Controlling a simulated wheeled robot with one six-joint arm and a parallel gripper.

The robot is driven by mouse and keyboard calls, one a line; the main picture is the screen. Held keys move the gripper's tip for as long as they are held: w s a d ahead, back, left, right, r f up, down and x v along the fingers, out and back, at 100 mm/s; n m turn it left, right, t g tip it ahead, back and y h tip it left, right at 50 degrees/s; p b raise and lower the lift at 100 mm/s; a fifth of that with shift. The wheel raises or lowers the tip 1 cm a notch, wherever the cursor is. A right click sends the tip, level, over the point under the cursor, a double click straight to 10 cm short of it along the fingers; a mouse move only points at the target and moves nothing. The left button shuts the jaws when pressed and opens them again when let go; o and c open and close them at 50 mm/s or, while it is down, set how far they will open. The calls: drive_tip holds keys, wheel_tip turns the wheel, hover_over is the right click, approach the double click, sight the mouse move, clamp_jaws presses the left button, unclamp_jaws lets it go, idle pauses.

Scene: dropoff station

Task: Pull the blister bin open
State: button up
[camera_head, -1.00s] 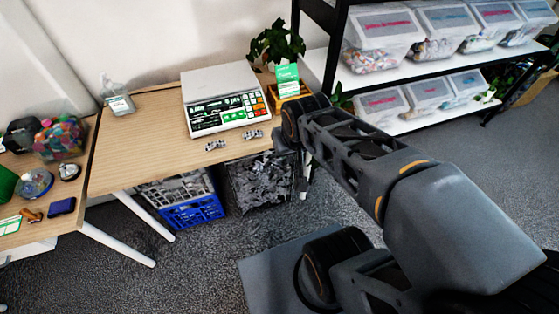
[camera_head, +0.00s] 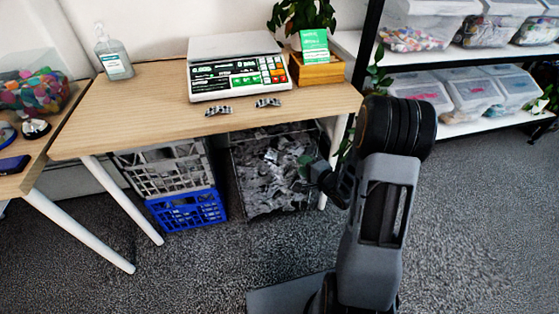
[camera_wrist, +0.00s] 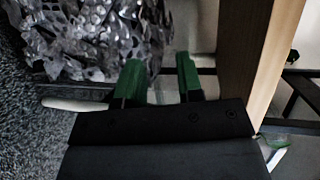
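The blister bin (camera_head: 238,192) is a dark-framed, see-through bin full of silvery blister packs, standing on the floor under the table. Its blister packs (camera_wrist: 95,35) also fill the upper left of the wrist view. My gripper (camera_head: 308,166) is at the bin's upper right side in the head view. In the wrist view its two green fingers (camera_wrist: 160,78) are apart, with a pale grey strip showing in the gap between them. I cannot tell whether the bin's rim lies between the fingers or whether they touch it.
The wooden table (camera_head: 140,105) is above the bin, its edge close to my gripper in the wrist view (camera_wrist: 248,60). A grey crate (camera_head: 165,170) on a blue crate (camera_head: 190,212) stands left of the bin. White table legs (camera_head: 125,215) reach the floor. Carpet in front is clear.

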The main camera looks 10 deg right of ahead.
sight(280, 151)
drive_tip(key=shift+a+b+x, duration=0.1)
drive_tip(key=shift+b+x, duration=1.05)
drive_tip(key=shift+x, duration=2.3)
drive_tip(key=shift+a+b+x, duration=0.15)
drive_tip(key=shift+b+x, duration=0.95)
drive_tip(key=shift+x, duration=2.35)
drive_tip(key=shift+s+f, duration=0.1)
clamp_jaws()
